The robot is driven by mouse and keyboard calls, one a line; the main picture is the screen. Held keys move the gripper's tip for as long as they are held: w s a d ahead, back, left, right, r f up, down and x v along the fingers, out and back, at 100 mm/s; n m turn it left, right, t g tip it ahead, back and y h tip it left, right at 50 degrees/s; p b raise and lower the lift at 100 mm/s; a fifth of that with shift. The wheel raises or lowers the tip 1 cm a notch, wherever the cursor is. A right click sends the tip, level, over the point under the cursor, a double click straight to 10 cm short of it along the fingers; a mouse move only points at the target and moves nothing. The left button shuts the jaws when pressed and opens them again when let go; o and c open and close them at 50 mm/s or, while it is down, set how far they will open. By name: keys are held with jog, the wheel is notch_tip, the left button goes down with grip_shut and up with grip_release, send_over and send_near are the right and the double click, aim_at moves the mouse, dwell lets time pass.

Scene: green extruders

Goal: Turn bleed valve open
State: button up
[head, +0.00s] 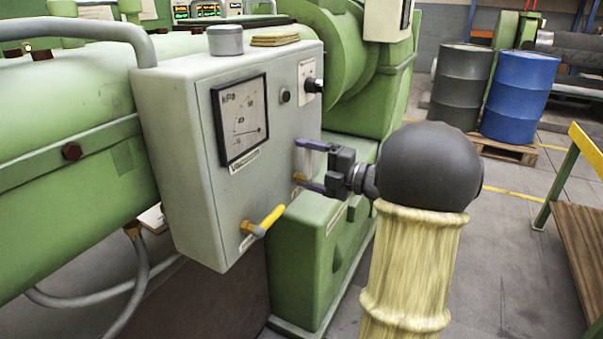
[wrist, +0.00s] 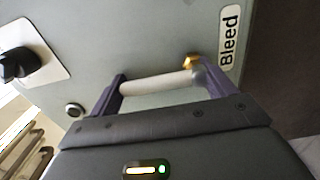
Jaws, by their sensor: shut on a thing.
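The bleed valve shows in the wrist view as a pale grey bar handle (wrist: 155,83) with a brass fitting (wrist: 191,62) at its right end, beside the "Bleed" label (wrist: 230,36). My gripper (wrist: 160,86) has its two purple fingers at the two ends of this handle, shut on it lengthwise. In the head view my gripper (head: 309,166) reaches the right part of the grey control box (head: 185,150), with brass (head: 298,177) just visible by the lower finger. The fingers and arm hide most of the valve there.
A yellow-handled valve (head: 266,221) sticks out lower left on the same box. A kPa gauge (head: 240,118) and a black knob (head: 313,85) are above. Green machinery (head: 335,235) stands close behind and below. Blue (head: 520,95) and grey drums (head: 460,85) stand far back right.

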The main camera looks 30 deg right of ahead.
dwell(0.4)
jog(key=o, duration=1.3)
jog(key=shift+s, duration=0.15)
jog(key=v, duration=1.7)
jog(key=shift+s+d, duration=0.1)
jog(key=shift+d, duration=0.05)
